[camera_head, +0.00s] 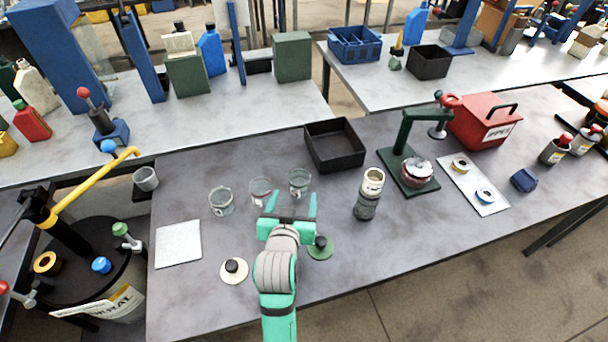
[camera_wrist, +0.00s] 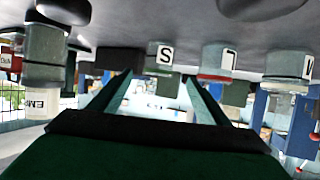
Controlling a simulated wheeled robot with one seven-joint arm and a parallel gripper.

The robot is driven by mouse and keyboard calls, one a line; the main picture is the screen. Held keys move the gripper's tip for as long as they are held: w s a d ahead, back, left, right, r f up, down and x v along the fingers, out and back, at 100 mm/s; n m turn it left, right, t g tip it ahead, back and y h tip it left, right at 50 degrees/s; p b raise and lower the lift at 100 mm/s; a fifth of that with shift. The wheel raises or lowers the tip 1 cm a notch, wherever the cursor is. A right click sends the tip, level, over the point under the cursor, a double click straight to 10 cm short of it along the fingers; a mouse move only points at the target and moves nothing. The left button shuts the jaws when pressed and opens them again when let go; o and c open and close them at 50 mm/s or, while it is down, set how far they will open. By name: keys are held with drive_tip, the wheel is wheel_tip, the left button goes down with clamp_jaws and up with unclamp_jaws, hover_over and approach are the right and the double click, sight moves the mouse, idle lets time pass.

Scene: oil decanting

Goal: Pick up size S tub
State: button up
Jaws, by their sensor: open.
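Three clear grey tubs stand in a row on the grey table. In the wrist view, which is upside down, the tub labelled S (camera_wrist: 163,58) appears between and beyond my fingertips (camera_wrist: 155,80). The tub labelled L (camera_wrist: 215,57) is to its right, and a third tub (camera_wrist: 287,65) with a partly readable label is farther right. In the head view the S tub appears to be the rightmost one (camera_head: 299,184), with the others at the middle (camera_head: 260,192) and left (camera_head: 221,202). My gripper (camera_head: 291,204) is open and empty, just on the near side of the S tub.
A black tray (camera_head: 334,146) lies behind the S tub. A grey canister (camera_head: 368,194) stands to the right, beside a green press stand (camera_head: 407,170). A white-rimmed lid (camera_head: 234,271) and a green lid (camera_head: 320,248) lie near my arm. A pale square plate (camera_head: 178,243) lies left.

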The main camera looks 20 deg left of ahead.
approach(300, 176)
drive_tip(key=shift+x, duration=3.5)
drive_tip(key=shift+d, duration=0.1)
drive_tip(key=c, duration=1.2)
